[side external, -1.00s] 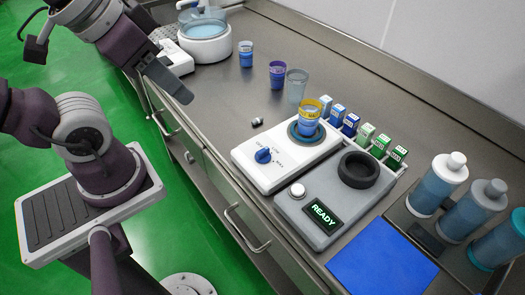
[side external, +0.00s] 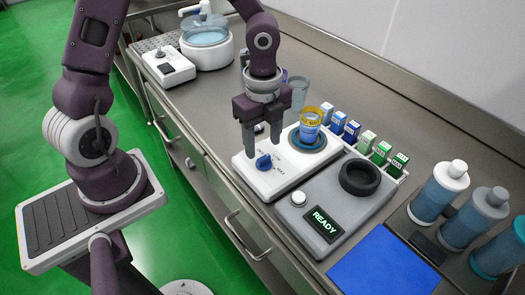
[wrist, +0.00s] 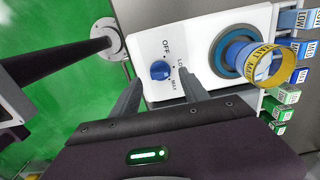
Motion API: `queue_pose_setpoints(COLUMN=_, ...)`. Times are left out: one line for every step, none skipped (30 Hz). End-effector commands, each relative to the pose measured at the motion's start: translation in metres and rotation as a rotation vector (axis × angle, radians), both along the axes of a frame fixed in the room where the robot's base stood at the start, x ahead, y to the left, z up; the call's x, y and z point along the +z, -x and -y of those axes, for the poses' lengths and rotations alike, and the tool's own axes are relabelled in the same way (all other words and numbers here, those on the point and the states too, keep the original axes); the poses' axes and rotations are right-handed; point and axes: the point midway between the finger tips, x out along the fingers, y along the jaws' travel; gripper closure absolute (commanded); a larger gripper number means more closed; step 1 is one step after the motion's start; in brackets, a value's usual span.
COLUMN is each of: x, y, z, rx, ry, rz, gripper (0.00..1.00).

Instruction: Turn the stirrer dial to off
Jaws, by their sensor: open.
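The stirrer is a white box (side external: 287,181) with a blue dial (side external: 264,162) on its top. In the wrist view the blue dial (wrist: 160,70) sits beside printed marks OFF, LOW and MAX; I cannot tell clearly which mark it points to. My gripper (side external: 263,147) points down above the dial, open and empty. In the wrist view my gripper (wrist: 160,78) has one finger to each side of the dial, apart from it. A blue cup with a yellow rim (side external: 310,122) stands on the stirrer's round blue-edged plate (side external: 296,142).
A grey unit (side external: 345,212) with a READY display and a black ring (side external: 360,177) stands beside the stirrer. Several small labelled boxes (side external: 380,151) line up behind. A clear cup (side external: 298,88) stands behind my gripper.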

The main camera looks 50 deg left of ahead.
Motion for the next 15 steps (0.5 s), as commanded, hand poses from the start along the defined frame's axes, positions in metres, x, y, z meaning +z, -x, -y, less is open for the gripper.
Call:
queue_pose_setpoints(x=-0.010, y=0.001, z=0.001, rx=-0.002, ry=0.000, rz=-0.005, gripper=0.47)
queue_pose_setpoints(x=-0.016, y=0.001, z=0.001, rx=-0.003, ry=0.000, rz=-0.005, gripper=0.47)
queue_pose_setpoints(x=-0.022, y=0.001, z=0.001, rx=0.000, ry=0.000, rz=-0.004, gripper=0.47)
queue_pose_setpoints(x=-0.027, y=0.001, z=0.000, rx=-0.001, ry=-0.001, rz=-0.004, gripper=0.47)
queue_pose_setpoints(x=-0.030, y=0.001, z=0.000, rx=0.001, ry=-0.001, rz=-0.004, gripper=0.47)
queue_pose_setpoints(x=-0.034, y=0.001, z=0.000, rx=0.001, ry=-0.001, rz=-0.002, gripper=0.47)
queue_pose_setpoints(x=-0.036, y=0.001, z=0.000, rx=0.001, ry=-0.001, rz=-0.002, gripper=0.47)
queue_pose_setpoints(x=-0.038, y=0.001, z=0.000, rx=0.001, ry=-0.002, rz=-0.003, gripper=0.47)
queue_pose_setpoints(x=-0.039, y=0.001, z=0.000, rx=0.002, ry=-0.001, rz=-0.002, gripper=0.47)
queue_pose_setpoints(x=-0.039, y=0.001, z=0.000, rx=0.003, ry=-0.001, rz=-0.002, gripper=0.47)
queue_pose_setpoints(x=-0.040, y=0.001, z=0.000, rx=0.003, ry=-0.001, rz=-0.001, gripper=0.47)
queue_pose_setpoints(x=-0.039, y=0.001, z=0.000, rx=0.004, ry=-0.001, rz=-0.001, gripper=0.47)
queue_pose_setpoints(x=-0.039, y=0.001, z=0.000, rx=0.004, ry=-0.001, rz=-0.001, gripper=0.47)
queue_pose_setpoints(x=-0.039, y=0.001, z=0.000, rx=0.004, ry=-0.001, rz=-0.001, gripper=0.47)
queue_pose_setpoints(x=-0.039, y=0.001, z=0.000, rx=0.004, ry=-0.001, rz=-0.001, gripper=0.47)
